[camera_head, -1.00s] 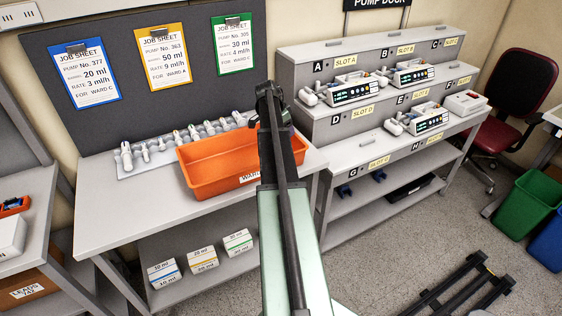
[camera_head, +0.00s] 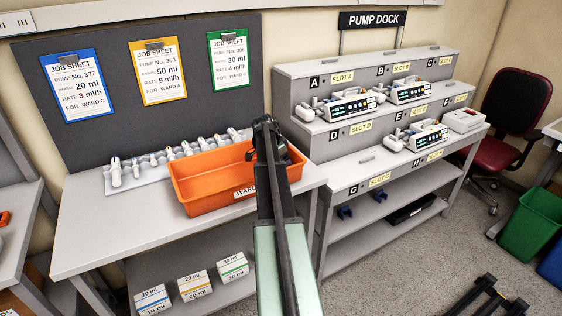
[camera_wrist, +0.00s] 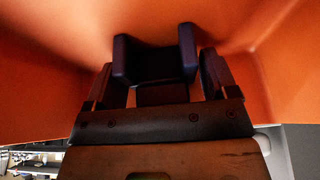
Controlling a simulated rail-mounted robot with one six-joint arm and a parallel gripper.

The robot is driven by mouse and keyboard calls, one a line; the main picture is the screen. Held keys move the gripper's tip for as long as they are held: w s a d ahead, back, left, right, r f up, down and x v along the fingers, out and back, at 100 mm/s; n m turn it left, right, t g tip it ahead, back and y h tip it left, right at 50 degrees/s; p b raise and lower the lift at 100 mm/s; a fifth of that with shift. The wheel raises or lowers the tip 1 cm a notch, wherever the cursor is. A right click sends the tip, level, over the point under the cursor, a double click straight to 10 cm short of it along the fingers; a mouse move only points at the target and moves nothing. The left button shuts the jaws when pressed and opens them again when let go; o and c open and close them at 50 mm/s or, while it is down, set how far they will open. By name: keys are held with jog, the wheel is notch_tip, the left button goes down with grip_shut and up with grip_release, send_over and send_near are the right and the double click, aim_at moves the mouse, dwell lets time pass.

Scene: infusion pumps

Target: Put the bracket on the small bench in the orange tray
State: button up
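The orange tray (camera_head: 215,190) stands on the workbench in the head view, with a white ward label on its front. My gripper (camera_head: 268,125) is at the tray's right end. My arm hides part of that end. In the wrist view, orange walls surround my gripper (camera_wrist: 158,75). A dark blue U-shaped bracket (camera_wrist: 122,62) sits between the two fingers, one finger close against each side. The gripper looks shut on it. Whether the bracket touches the tray floor cannot be told. A bit of blue shows beside the gripper in the head view.
A rack of syringes (camera_head: 140,178) lies behind the tray. Two blue brackets (camera_head: 345,212) lie on the shelf under the pump dock (camera_head: 375,160), near a black tray (camera_head: 408,211). Syringe boxes (camera_head: 194,285) stand under the workbench. The workbench front left is clear.

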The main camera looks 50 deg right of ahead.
jog(key=shift+o, duration=0.8)
jog(key=shift+r, duration=0.1)
jog(key=shift+r+p, duration=0.3)
jog(key=shift+p, duration=0.1)
jog(key=p+v, duration=1)
jog(key=v, duration=0.1)
jog(key=shift+r+p, duration=0.3)
jog(key=shift+p, duration=0.05)
